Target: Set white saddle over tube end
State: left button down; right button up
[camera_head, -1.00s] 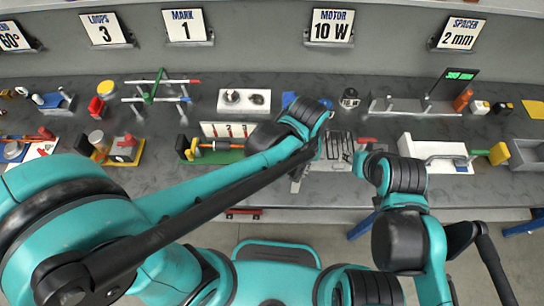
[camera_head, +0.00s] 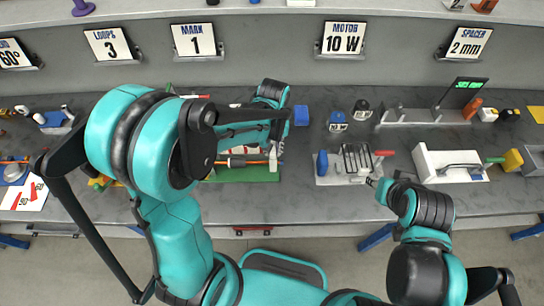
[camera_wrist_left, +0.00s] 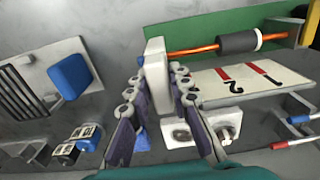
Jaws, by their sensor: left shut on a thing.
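The white saddle (camera_wrist_left: 156,72) is an upright block held between the two fingers of my left gripper (camera_wrist_left: 158,95) in the left wrist view. In the head view, my left gripper (camera_head: 274,142) is over the right end of the green board (camera_head: 262,174), with the saddle (camera_head: 273,158) below it. The orange tube (camera_wrist_left: 190,49) carries a dark grey sleeve (camera_wrist_left: 238,42). Its near end meets the saddle's side in the wrist view; I cannot tell whether the saddle is seated over it. My right gripper (camera_head: 373,182) is by the slotted fixture, its fingers too small to read.
The slotted grey fixture (camera_head: 334,180) with a blue block (camera_head: 322,162) stands right of the green board. A white box (camera_head: 430,172) is further right.

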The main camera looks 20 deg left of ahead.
pick_arm(q)
jog(key=shift+a+f+b, duration=0.15)
jog(key=shift+f+b, duration=0.55)
jog(key=shift+f, duration=1.45)
jog(key=shift+f, duration=0.15)
jog(key=c, duration=1.4)
grip_release()
